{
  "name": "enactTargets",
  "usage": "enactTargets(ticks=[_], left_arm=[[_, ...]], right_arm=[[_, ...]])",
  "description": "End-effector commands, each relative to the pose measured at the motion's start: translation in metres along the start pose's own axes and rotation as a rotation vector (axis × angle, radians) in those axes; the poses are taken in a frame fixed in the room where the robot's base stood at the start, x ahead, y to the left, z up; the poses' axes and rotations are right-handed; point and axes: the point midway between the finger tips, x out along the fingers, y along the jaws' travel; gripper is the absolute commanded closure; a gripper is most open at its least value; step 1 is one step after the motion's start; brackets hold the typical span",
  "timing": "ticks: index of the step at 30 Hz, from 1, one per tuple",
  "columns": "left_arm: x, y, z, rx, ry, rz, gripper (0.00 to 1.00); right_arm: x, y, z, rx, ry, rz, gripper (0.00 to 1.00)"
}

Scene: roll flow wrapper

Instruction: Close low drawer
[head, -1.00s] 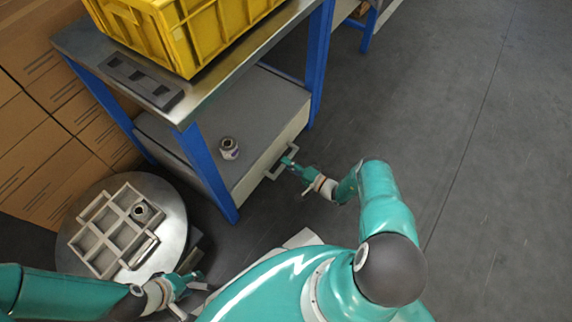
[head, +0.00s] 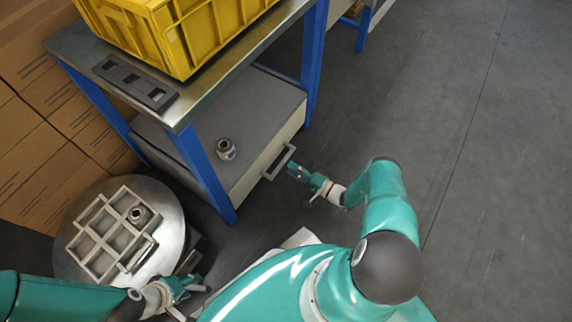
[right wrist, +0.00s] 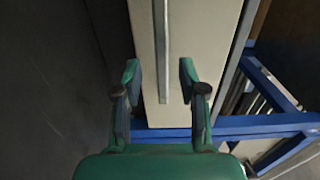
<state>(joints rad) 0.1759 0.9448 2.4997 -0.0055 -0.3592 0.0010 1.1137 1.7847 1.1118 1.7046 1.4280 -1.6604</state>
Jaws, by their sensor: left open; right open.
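The low drawer (head: 262,166) is the pale front of the grey cabinet under the workbench. Its front looks about flush with the cabinet, and no open inside shows. Its bar handle (head: 280,163) sticks out from the front. In the right wrist view the handle (right wrist: 162,45) runs upright in front of the pale drawer front (right wrist: 205,60). My right gripper (head: 295,170) is open and empty, just off the handle, with its fingers on either side of the bar's line in the right wrist view (right wrist: 159,75). My left gripper (head: 196,283) is open and empty beside the round stand.
A small jar (head: 225,149) stands on the cabinet top. The workbench (head: 226,83) has blue legs (head: 202,170) and bears a yellow crate (head: 200,40). A compartment tray (head: 90,250) lies on the round stand (head: 168,207). The floor to the right is clear.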

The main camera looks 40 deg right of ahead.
Motion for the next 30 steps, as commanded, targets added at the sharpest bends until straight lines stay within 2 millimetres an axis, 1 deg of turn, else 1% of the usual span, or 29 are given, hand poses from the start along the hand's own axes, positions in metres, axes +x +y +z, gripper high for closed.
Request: enactTargets(ticks=[1, 6, 9, 12, 17, 30], left_arm=[[0.000, 0.000, 0.000, 0.000, 0.000, 0.000, 0.54], [0.000, 0.000, 0.000, 0.000, 0.000, 0.000, 0.54], [0.000, 0.000, 0.000, 0.000, 0.000, 0.000, 0.54], [0.000, 0.000, 0.000, 0.000, 0.000, 0.000, 0.54], [0.000, 0.000, 0.000, 0.000, 0.000, 0.000, 0.54], [0.000, 0.000, 0.000, 0.000, 0.000, 0.000, 0.54]], right_arm=[[-0.013, 0.000, -0.002, 0.001, 0.006, 0.002, 0.58], [-0.046, 0.001, -0.001, 0.000, 0.005, 0.002, 0.58], [-0.060, 0.001, -0.001, 0.000, 0.004, 0.001, 0.58], [-0.070, 0.001, -0.001, -0.001, 0.003, 0.001, 0.58], [-0.076, 0.001, -0.001, -0.001, 0.001, 0.001, 0.58], [-0.075, 0.000, 0.000, -0.001, 0.000, 0.001, 0.58]])
